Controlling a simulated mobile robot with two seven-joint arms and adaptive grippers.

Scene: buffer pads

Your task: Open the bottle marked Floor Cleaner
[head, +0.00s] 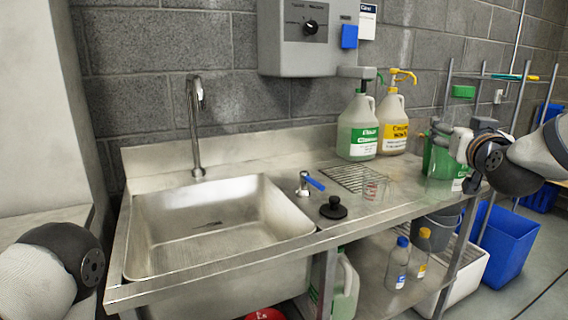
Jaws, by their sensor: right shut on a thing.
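A green container (432,160) with a green-and-white label stands at the right end of the steel counter. My right gripper (458,146) is at its upper right side and is shut on it; the contact is partly hidden. Two pump bottles stand at the back: one of pale green liquid with a green label (359,128), one with a yellow label (394,122). I cannot read Floor Cleaner on any label at this size. Of my left arm only a dark and white link shows at the lower left; its gripper is not seen.
The steel sink (215,225) fills the left. A black plunger-like knob (333,208), a blue-handled valve (306,184) and a clear measuring cup (375,188) stand on the counter. Small bottles (397,265) stand on the shelf below. A blue bin (507,245) is at right.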

